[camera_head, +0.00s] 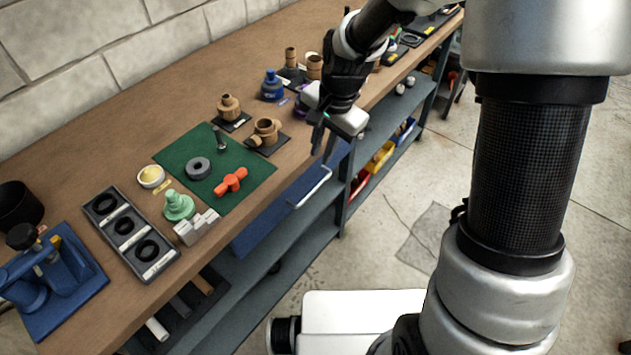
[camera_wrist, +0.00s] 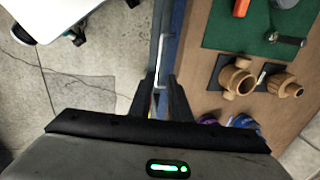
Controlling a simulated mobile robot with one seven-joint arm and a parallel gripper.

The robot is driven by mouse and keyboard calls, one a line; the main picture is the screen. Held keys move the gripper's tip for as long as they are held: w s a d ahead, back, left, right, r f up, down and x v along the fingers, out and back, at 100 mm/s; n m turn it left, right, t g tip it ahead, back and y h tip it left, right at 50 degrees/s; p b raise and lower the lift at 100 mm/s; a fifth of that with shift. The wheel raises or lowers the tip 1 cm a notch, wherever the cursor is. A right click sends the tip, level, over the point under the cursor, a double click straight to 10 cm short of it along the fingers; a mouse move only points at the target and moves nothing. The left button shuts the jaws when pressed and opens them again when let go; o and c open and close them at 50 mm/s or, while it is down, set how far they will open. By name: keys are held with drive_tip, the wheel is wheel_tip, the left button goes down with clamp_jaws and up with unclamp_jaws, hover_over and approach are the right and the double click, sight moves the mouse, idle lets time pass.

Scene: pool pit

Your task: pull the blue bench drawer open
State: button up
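The blue bench drawer (camera_head: 275,215) sits under the front edge of the wooden bench, and its front has a pale bar handle (camera_head: 314,188). My gripper (camera_head: 324,145) is above and beyond the handle's far end, by the bench's front edge, fingers pointing down. In the wrist view, the two dark fingers (camera_wrist: 160,82) stand apart with a gap between them. The handle (camera_wrist: 162,50) runs up from near that gap, beside the blue drawer front (camera_wrist: 178,45). I cannot tell whether a finger touches the handle. Nothing is held.
The bench top (camera_head: 90,170) carries a green mat (camera_head: 250,178), a ring tray (camera_head: 112,215), a blue vise-like tool (camera_head: 65,275) and wooden fittings (camera_head: 266,132). Yellow and red bins (camera_head: 380,158) stand on the shelf below. The concrete floor (camera_head: 380,240) in front is largely clear.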

sight(311, 192)
drive_tip(key=f, duration=0.5)
drive_tip(key=w+a+f+b, duration=0.1)
drive_tip(key=f, duration=0.4)
drive_tip(key=a+f+b, duration=0.1)
drive_tip(key=f, duration=0.5)
drive_tip(key=shift+w+a+f, duration=0.1)
drive_tip(key=shift+w+a, duration=0.15)
drive_tip(key=shift+w, duration=0.15)
drive_tip(key=shift+c, duration=0.4)
clamp_jaws()
